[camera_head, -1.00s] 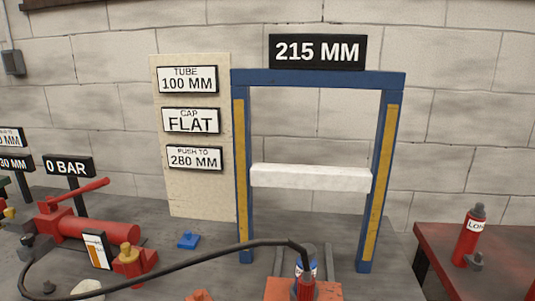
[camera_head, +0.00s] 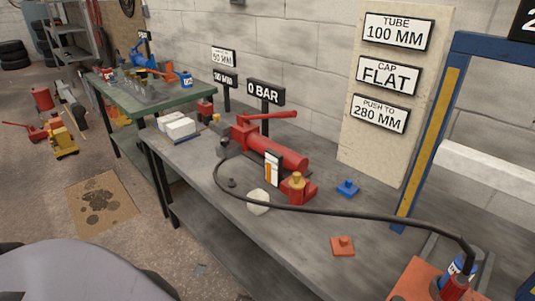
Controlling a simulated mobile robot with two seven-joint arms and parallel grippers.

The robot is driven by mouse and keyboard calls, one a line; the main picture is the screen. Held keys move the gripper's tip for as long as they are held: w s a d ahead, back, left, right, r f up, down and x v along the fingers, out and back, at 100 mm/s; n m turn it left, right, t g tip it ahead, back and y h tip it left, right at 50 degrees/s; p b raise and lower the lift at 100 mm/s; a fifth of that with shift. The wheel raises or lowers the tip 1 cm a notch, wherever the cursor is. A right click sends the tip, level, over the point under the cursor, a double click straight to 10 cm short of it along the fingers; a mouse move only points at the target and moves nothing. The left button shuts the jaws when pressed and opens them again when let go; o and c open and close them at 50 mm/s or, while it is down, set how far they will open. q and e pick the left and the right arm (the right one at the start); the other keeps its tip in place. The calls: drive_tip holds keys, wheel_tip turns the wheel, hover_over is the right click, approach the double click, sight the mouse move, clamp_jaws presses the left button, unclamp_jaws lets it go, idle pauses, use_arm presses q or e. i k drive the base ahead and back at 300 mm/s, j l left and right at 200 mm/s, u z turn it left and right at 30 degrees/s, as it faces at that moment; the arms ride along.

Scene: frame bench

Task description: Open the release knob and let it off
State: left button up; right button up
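A red hand pump (camera_head: 282,155) with a red lever (camera_head: 265,117) lies on the grey bench. A red block with a brass-coloured knob (camera_head: 297,181) stands at its near right end, and a dark fitting (camera_head: 223,147) is at its left end. Which of these is the release knob I cannot tell for certain. A black hose (camera_head: 340,212) runs from the left end to a red and blue cylinder (camera_head: 455,282) at the bottom right. The sign (camera_head: 265,92) behind the pump reads 0 BAR. Neither of my grippers is in view.
The blue press frame (camera_head: 432,135) with a white bar stands at right. A blue piece (camera_head: 347,188), a red plate (camera_head: 342,246) and a pale round piece (camera_head: 258,201) lie on the bench. A green bench (camera_head: 150,100) stands farther left, with floor in front.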

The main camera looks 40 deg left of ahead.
sight(225, 142)
drive_tip(key=u, duration=1.5)
drive_tip(key=z, duration=0.65)
drive_tip(key=j+z, duration=0.3)
drive_tip(key=z, duration=0.15)
drive_tip(key=i+j+z, duration=0.1)
drive_tip(key=j+z, duration=0.55)
drive_tip(key=k+j+z, duration=0.2)
drive_tip(key=j, duration=0.55)
drive_tip(key=k+j+z, duration=0.15)
drive_tip(key=j, duration=0.6)
drive_tip(key=k+j+z, duration=0.1)
drive_tip(key=j, duration=0.3)
